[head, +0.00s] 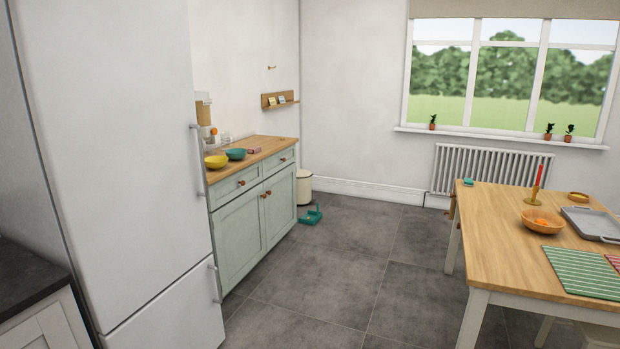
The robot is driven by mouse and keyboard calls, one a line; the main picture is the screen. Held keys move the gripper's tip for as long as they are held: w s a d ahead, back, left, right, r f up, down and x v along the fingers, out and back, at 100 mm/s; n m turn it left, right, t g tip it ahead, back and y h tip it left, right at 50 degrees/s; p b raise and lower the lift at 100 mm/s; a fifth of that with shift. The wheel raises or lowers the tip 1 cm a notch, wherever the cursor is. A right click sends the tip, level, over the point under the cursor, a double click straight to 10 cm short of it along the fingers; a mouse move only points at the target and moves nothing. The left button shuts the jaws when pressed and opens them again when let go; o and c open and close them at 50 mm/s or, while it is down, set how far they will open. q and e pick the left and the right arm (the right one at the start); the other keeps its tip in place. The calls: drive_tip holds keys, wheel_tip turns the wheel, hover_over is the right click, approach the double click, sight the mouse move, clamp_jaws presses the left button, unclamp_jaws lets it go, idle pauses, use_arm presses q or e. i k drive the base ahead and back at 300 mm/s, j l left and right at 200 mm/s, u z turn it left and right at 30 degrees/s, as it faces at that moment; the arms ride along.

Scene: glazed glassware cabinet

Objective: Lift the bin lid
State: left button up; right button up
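A cream bin (304,187) stands on the floor at the far end of the green sideboard, by the back wall. Its lid (304,174) looks closed on top. The sideboard hides part of the bin's left side. Neither of my grippers shows in the head view.
A teal object (311,215) lies on the floor in front of the bin. The green sideboard (240,225) and a white fridge (115,150) line the left. A wooden table (500,255) stands at the right. The grey floor (340,275) between them is clear.

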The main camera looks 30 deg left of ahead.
sight(300, 173)
drive_tip(key=i+j+u, duration=0.3)
drive_tip(key=i, duration=0.55)
drive_tip(key=i+u, duration=0.3)
drive_tip(key=i, duration=0.55)
drive_tip(key=i+l, duration=0.1)
drive_tip(key=i, duration=6.1)
